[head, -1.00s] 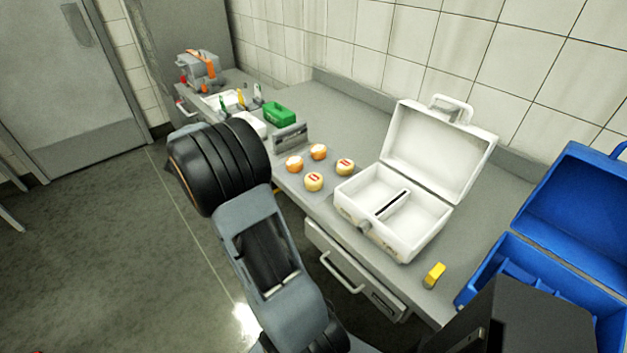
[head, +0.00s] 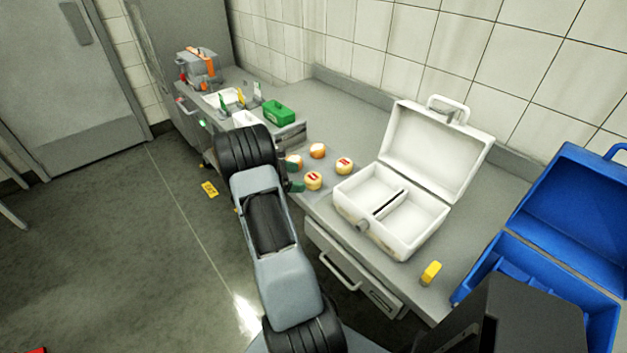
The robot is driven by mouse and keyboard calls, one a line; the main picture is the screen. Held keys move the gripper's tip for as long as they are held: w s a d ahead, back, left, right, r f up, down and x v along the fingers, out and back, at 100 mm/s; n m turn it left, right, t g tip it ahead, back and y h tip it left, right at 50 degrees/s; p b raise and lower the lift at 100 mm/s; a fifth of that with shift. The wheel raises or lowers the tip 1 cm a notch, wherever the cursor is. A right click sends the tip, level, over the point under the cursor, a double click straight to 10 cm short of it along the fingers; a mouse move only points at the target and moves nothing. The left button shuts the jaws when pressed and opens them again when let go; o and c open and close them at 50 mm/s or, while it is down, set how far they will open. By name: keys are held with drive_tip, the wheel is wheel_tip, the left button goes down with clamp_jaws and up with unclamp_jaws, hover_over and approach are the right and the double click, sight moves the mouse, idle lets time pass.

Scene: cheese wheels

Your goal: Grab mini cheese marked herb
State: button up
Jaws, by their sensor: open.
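Several mini cheeses stand on the grey counter in the head view. Two have red marks on pale tops: one at the front (head: 313,181) and one to the right (head: 344,165). No lettering is readable, so I cannot tell which is marked herb. My gripper (head: 293,176) is mostly hidden behind my arm. Its dark green fingertips show just left of the front red-marked cheese. It is open, and I see nothing held.
An open white case (head: 350,205) stands right of the cheeses, with a yellow block (head: 431,273) in front of it. An open blue case (head: 530,268) is at far right. A green box (head: 279,112) and bottles stand farther left. A yellow tag (head: 209,189) lies on the floor.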

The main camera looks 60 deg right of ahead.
sight(305, 179)
drive_tip(key=shift+s+p+x, duration=0.25)
drive_tip(key=shift+p+x, duration=0.45)
drive_tip(key=shift+x, duration=1.5)
drive_tip(key=shift+s+d+f, duration=0.15)
drive_tip(key=shift+s+f, duration=0.05)
drive_tip(key=shift+s, duration=0.05)
drive_tip(key=c, duration=1)
